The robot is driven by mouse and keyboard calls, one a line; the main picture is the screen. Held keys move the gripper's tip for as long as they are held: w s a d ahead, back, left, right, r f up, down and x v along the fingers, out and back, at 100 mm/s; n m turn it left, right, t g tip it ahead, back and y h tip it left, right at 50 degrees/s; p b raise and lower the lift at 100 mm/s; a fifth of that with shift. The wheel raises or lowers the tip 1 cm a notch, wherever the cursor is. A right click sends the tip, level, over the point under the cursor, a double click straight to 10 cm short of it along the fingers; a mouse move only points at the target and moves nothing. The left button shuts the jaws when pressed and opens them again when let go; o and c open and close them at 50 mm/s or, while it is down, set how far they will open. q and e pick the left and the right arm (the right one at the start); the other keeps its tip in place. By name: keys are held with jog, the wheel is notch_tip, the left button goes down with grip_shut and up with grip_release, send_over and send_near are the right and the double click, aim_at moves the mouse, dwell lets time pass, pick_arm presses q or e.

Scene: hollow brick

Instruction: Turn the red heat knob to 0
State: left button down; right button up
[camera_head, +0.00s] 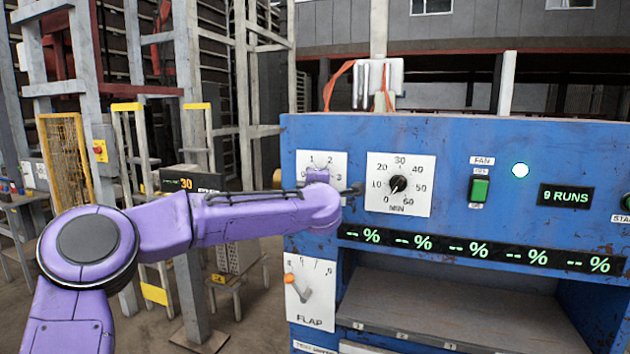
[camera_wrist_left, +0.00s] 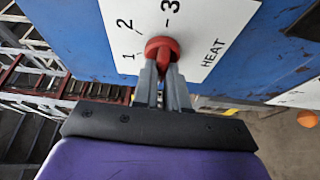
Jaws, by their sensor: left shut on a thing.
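The red heat knob (camera_wrist_left: 161,45) sits on a white dial plate (camera_wrist_left: 215,28) marked HEAT on the blue panel. In the left wrist view the marks 1, 2 and 3 show around it; the 0 mark is not visible. My left gripper (camera_wrist_left: 163,70) is shut on the knob, one grey finger on each side of its bar. Which mark the knob points to is unclear. In the head view the heat plate (camera_head: 304,162) shows partly, and my purple left arm hides the knob. My right gripper is not in view.
On the blue panel are the MIN timer dial (camera_head: 398,185), a green FAN switch (camera_head: 480,190), a white light (camera_head: 520,170) and a row of percent displays. Below the heat dial is the FLAP lever (camera_head: 298,286) with an orange tip. An open slot lies lower right.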

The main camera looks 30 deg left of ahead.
pick_arm(q)
jog(key=shift+r+n, duration=0.1)
jog(key=shift+n, duration=0.3)
jog(key=c, duration=1.2)
grip_release()
jog(key=shift+o, duration=0.2)
jog(key=b+v, duration=0.4)
jog(key=v, duration=0.6)
jog(key=shift+s, duration=0.2)
jog(key=shift+d, duration=0.15)
